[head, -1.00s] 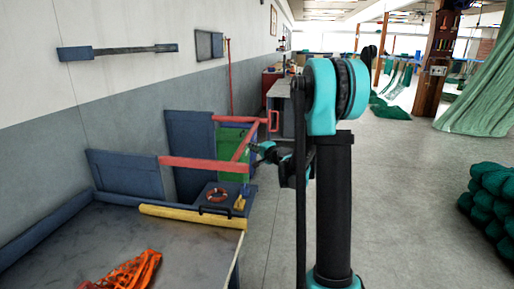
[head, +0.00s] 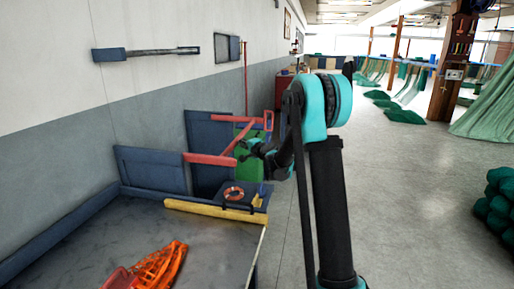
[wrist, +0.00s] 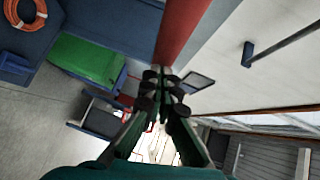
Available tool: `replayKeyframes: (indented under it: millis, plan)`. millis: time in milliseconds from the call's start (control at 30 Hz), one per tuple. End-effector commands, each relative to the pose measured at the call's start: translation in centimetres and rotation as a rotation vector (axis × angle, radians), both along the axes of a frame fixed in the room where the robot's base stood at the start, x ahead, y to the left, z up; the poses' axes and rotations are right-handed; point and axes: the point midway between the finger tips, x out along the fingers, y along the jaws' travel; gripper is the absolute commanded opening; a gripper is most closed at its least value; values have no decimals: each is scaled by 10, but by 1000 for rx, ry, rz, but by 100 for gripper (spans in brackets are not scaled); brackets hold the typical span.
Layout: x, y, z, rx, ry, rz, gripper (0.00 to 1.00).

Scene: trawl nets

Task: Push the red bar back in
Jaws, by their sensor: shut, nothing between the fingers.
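The red bar (head: 210,159) juts out level to the right from a blue panel (head: 150,168) beside the wall in the head view. In the wrist view the red bar (wrist: 181,32) runs down from the top edge towards my fingertips. My gripper (head: 241,150) is at the bar's right, free end, with its fingers pointing left at it. The wrist view shows my gripper (wrist: 164,83) with fingers together and empty, right by the bar's end. I cannot tell for sure whether they touch.
A dark table (head: 100,236) with a yellow edge strip (head: 215,210) and orange netting (head: 160,266) lies at front left. A blue box with an orange ring (head: 234,193) and a green bin (head: 250,166) stand close below my gripper.

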Motion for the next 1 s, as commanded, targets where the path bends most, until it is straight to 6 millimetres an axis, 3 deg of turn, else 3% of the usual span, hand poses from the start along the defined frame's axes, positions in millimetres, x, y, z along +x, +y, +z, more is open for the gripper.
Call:
replayKeyframes:
  millis: [33, 200, 433, 700, 1000]
  plan:
    - [5, 21, 0, -1, -1, 6, 0]
    - [23, 78, 0, -2, -1, 7, 0]
    - [43, 136, 0, -2, -2, 3, 0]
    - [55, 171, 0, -2, -1, 0, 0]
    - [58, 182, 0, 0, 0, 1, 0]
